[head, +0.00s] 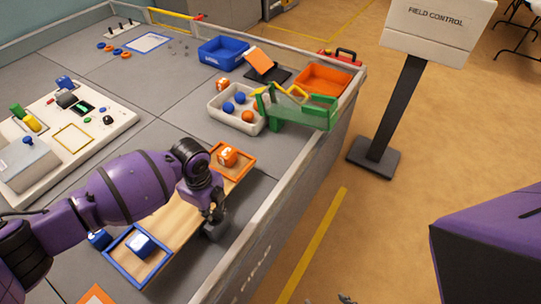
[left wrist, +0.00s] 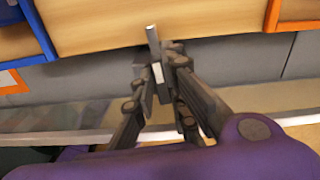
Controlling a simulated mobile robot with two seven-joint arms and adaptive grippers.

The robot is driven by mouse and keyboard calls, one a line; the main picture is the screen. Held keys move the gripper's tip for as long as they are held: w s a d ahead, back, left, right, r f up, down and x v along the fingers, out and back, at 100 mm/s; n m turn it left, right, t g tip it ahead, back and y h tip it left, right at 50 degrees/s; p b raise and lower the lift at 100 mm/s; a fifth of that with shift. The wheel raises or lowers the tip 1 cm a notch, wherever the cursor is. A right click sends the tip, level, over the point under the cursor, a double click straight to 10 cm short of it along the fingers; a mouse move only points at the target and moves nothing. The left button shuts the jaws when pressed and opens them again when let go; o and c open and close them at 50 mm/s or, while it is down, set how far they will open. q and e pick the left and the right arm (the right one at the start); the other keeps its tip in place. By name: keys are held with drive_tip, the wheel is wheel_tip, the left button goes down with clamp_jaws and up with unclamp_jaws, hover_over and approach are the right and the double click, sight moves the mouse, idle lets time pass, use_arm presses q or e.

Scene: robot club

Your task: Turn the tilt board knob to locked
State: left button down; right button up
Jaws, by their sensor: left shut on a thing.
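The tilt board (head: 172,232) is a wooden plank with a blue-rimmed tray at its near end and an orange-rimmed tray at its far end. My left gripper (head: 213,214) is at the middle of the board's right long side. In the left wrist view my left gripper (left wrist: 163,68) is shut on the knob, whose pale grey pointer (left wrist: 152,36) sticks up between the fingertips against the plank. The fingers hide most of the knob, and I cannot read any marking of its position.
A low wall (head: 278,190) runs close on the right. Beyond are a grey bin of balls (head: 218,113) and a green ramp (head: 305,117). A control panel (head: 95,133) lies left.

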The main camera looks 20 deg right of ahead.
use_arm(q)
drive_tip(key=shift+m, duration=0.6)
use_arm(e)
drive_tip(key=shift+w, duration=0.25)
use_arm(q)
drive_tip(key=c, duration=1.8)
unclamp_jaws()
drive_tip(key=shift+o, duration=0.2)
drive_tip(key=shift+r, duration=0.1)
wheel_tip(320, 180, up, 12)
use_arm(e)
drive_tip(key=w, duration=0.2)
drive_tip(key=shift+w+a+r+t, duration=0.25)
drive_tip(key=shift+w+r+t, duration=0.05)
drive_tip(key=shift+w, duration=0.05)
drive_tip(key=shift+s, duration=0.1)
